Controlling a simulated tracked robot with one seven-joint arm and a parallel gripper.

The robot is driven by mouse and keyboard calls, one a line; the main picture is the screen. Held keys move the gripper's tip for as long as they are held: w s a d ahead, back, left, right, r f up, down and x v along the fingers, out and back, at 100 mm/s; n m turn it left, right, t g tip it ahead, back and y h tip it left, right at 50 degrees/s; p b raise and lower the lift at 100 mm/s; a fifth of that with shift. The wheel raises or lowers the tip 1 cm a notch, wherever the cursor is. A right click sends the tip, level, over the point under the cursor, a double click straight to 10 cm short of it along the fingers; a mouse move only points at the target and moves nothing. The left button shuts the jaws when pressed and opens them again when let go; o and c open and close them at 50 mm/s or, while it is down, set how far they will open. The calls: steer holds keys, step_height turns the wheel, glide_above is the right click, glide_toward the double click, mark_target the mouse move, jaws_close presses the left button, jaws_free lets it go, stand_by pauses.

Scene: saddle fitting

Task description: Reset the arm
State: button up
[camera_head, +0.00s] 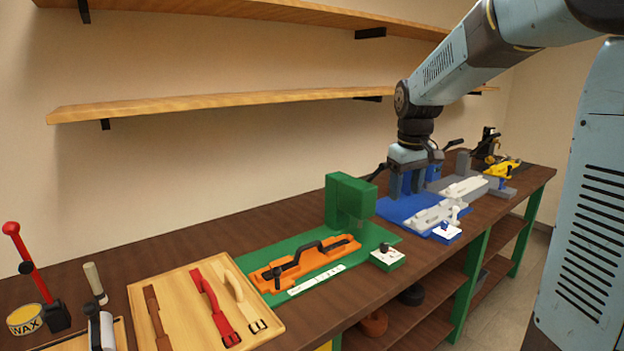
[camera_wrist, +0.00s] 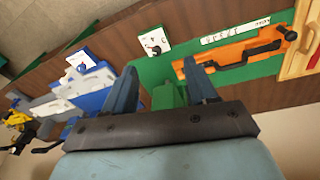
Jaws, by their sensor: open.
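My gripper (camera_head: 408,184) hangs from my light blue arm over the back of the blue station (camera_head: 425,221) in the head view, fingers pointing down. In the wrist view my gripper (camera_wrist: 163,88) shows two blue-grey fingers spread apart with nothing between them. Behind the fingers in that view are a green press (camera_wrist: 168,97) and a green mat. Whether the fingertips touch anything on the blue station cannot be told.
An orange fixture (camera_head: 290,262) lies on the green mat (camera_head: 378,235). A wooden board (camera_head: 180,284) with several straps, a wax tin (camera_head: 25,319) and a red-handled tool (camera_head: 30,262) are at left. Yellow clamp parts (camera_head: 502,169) stand at far right. Shelves (camera_head: 250,97) run above the bench.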

steer(key=s+r+m+t, duration=0.1)
steer(key=s+m+t, duration=0.3)
steer(key=s, duration=2.2)
steer(key=shift+d+r+m, duration=0.3)
steer(key=shift+d+r, duration=0.05)
